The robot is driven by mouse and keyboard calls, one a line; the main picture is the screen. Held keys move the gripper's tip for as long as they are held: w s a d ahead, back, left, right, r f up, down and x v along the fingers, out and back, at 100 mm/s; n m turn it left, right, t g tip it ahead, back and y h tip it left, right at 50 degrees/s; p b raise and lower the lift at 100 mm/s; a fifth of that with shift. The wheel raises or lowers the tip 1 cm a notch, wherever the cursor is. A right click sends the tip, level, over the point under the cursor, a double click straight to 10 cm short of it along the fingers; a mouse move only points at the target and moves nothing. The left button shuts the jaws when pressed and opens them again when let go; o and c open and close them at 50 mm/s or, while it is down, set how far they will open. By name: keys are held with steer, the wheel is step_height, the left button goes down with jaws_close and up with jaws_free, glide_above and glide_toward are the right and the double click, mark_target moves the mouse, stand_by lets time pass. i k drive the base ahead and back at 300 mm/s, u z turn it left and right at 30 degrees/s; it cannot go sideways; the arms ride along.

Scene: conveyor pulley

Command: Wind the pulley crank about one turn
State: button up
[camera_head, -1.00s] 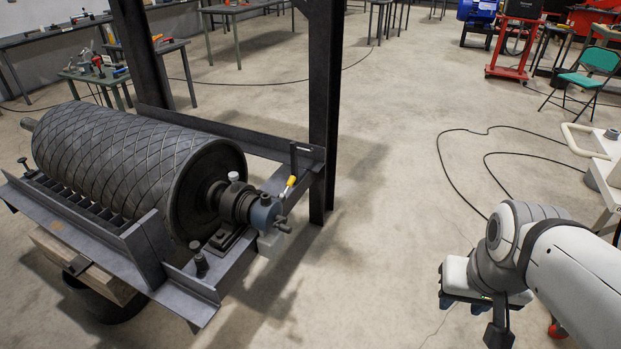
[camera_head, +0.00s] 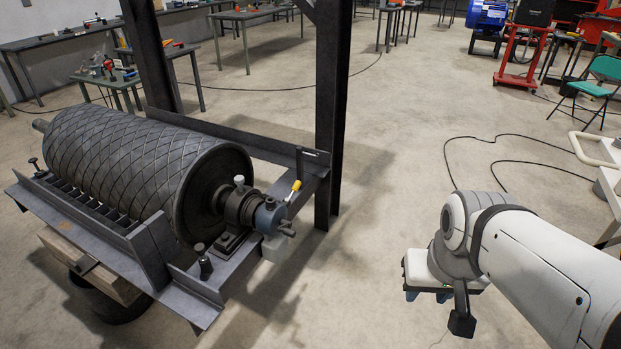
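The conveyor pulley (camera_head: 135,165) is a dark drum with a diamond-grooved surface, lying in a steel frame at the left. At its right end is a bearing block and a blue-grey hub (camera_head: 268,213). A crank with a yellow handle (camera_head: 296,186) stands up from the hub. My gripper (camera_head: 428,292) hangs at the lower right, well to the right of the crank and touching nothing. Only dark parts of it show beneath the white wrist, so its fingers' opening cannot be made out.
A dark steel post (camera_head: 331,120) rises just behind the crank end. The pulley's steel frame (camera_head: 180,292) has raised edges and bolts. Black cables (camera_head: 480,140) lie on the floor behind my arm. The concrete floor between crank and gripper is clear.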

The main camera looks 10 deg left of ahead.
mark_target(285, 226)
steer(key=i, duration=0.9)
steer(key=u, duration=0.05)
